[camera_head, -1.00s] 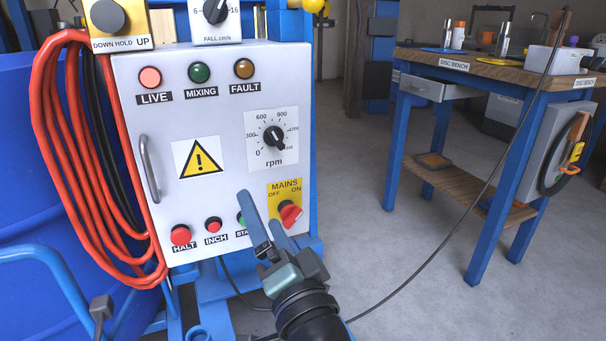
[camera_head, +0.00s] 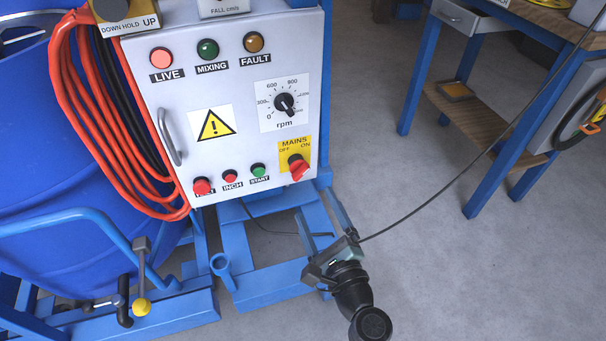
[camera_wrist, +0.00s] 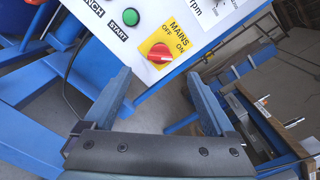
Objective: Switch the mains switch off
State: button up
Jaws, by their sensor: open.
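The mains switch (camera_head: 298,168) is a red rotary knob on a yellow plate marked MAINS, OFF and ON, at the lower right of the white control panel (camera_head: 220,100). In the wrist view the knob (camera_wrist: 159,54) shows between and beyond my fingertips. I cannot tell clearly which mark it points to. The LIVE lamp (camera_head: 162,58) looks pale red and lit. My gripper (camera_head: 322,215) is open and empty, below and slightly right of the knob in the head view. In the wrist view its two fingers (camera_wrist: 160,76) are wide apart, touching nothing visible.
The green START (camera_head: 258,171), INCH (camera_head: 230,177) and red HALT (camera_head: 202,187) buttons sit left of the switch. Blue frame beams (camera_head: 270,285) lie below the panel. A dark cable (camera_head: 440,205) runs to the blue bench (camera_head: 490,155) at right. Open floor lies between.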

aim_at(301, 175)
jog(key=b+x, duration=0.2)
jog(key=x, duration=0.7)
jog(key=shift+w+a, duration=0.1)
jog(key=shift+w, duration=0.1)
jog(key=c, duration=1.4)
